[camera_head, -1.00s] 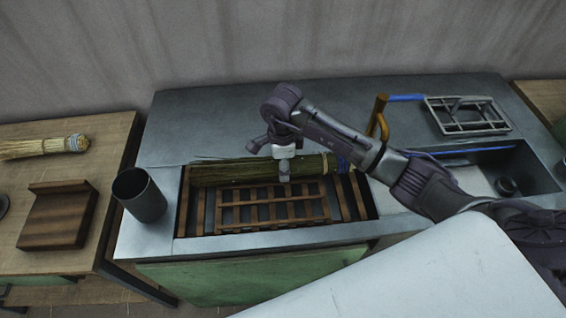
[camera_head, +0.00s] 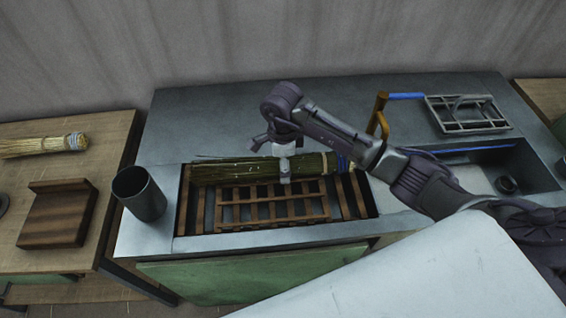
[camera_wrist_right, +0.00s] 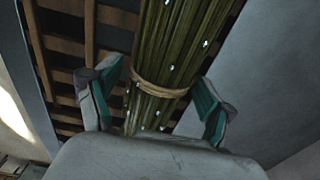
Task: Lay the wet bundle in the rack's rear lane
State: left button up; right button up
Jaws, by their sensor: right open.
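The wet bundle (camera_head: 225,172), green stalks with bright droplets, lies lengthwise along the rear of the wooden rack (camera_head: 270,222), which is set in the counter recess. My right gripper (camera_head: 285,180) is above the bundle, pointing down. In the right wrist view, the open fingers (camera_wrist_right: 155,105) are on either side of the bundle (camera_wrist_right: 170,60), near its tan binding band (camera_wrist_right: 160,88), with gaps beside the stalks. The bundle's underside is hidden, so I cannot tell its exact contact with the slats. My left gripper is not in view.
A dark metal cup (camera_head: 139,193) stands left of the rack. A sink (camera_head: 500,170) with an orange tap (camera_head: 379,115) and a grey wire frame (camera_head: 467,113) are at the right. A dry bundle (camera_head: 45,145) and a wooden block (camera_head: 58,213) are on the left table.

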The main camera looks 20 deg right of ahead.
notch_tip(320, 180, up, 12)
dwell(0.4)
jog(key=shift+f, duration=0.1)
dwell(0.3)
